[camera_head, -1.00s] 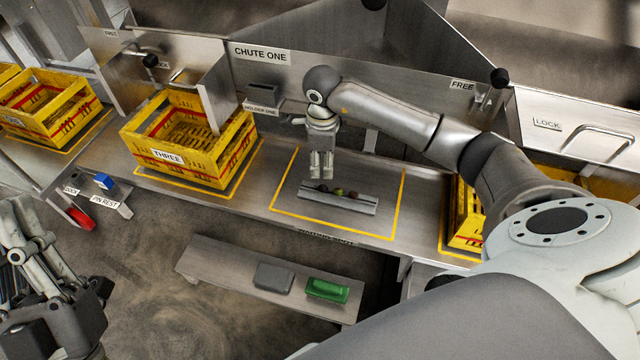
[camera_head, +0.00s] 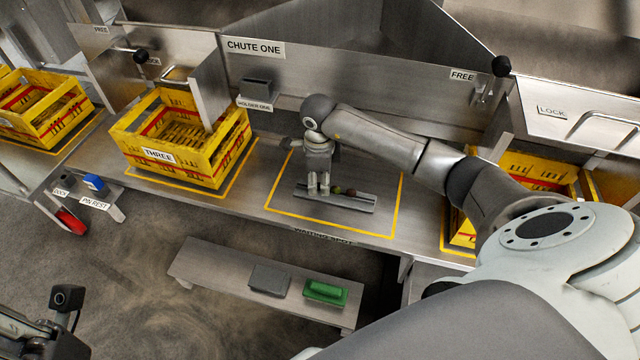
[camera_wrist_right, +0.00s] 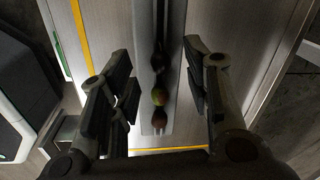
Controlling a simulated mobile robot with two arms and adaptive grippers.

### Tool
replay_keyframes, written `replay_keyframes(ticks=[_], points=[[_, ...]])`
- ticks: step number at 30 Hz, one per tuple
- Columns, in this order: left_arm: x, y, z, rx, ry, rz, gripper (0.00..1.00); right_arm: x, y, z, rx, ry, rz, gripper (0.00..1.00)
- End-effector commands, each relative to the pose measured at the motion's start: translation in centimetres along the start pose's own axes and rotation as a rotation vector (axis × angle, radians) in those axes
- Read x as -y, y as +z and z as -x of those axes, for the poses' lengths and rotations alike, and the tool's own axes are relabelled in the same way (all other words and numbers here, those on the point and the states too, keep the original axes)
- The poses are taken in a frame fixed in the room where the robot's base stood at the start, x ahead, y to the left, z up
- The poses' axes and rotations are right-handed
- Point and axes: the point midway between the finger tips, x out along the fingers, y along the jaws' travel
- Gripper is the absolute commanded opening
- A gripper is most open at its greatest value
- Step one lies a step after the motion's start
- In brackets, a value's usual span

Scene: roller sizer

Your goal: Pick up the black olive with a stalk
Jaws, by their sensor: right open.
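A grey metal tray (camera_head: 362,204) inside a yellow floor outline holds a short row of olives. In the right wrist view the row shows a black olive (camera_wrist_right: 158,56), a green olive (camera_wrist_right: 159,97) and a reddish-brown olive (camera_wrist_right: 158,117). I cannot make out a stalk on the black one. In the head view the green olive (camera_head: 337,190) and the brown olive (camera_head: 350,192) show; the black one seems hidden behind my right gripper (camera_head: 318,186). That gripper is open and empty, pointing down over the tray's left part, fingers (camera_wrist_right: 158,85) either side of the row. Part of my left gripper (camera_head: 35,325) shows bottom left, fingers unclear.
Yellow crate THREE (camera_head: 200,165) stands left of the tray, another yellow crate (camera_head: 462,215) on the right behind my arm. HOLDER ONE (camera_head: 257,88) is on the back wall. A lower bench (camera_head: 215,262) holds a grey block (camera_head: 270,280) and a green block (camera_head: 326,291).

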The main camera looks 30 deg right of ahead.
Motion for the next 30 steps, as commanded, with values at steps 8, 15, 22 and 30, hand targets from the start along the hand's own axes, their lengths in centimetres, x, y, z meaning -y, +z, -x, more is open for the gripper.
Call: replay_keyframes(ticks=[8, 15, 22, 30], points=[[0.02, 0.19, 0.78, 0.002, 0.0, -0.001, 0.0, 0.04, 0.03, -1.76, 0.001, -0.001, -0.001, 0.44], [0.01, 0.2, 0.79, 0.002, 0.0, 0.0, 0.0, 0.02, 0.01, -1.75, 0.0, -0.001, 0.0, 0.24], [0.0, 0.22, 0.8, 0.003, 0.0, 0.0, 0.0, 0.02, 0.0, -1.75, 0.0, -0.001, 0.0, 0.1], [0.0, 0.22, 0.75, 0.004, 0.0, 0.0, 0.0, 0.04, 0.0, -1.66, 0.0, -0.001, 0.0, 0.1]])
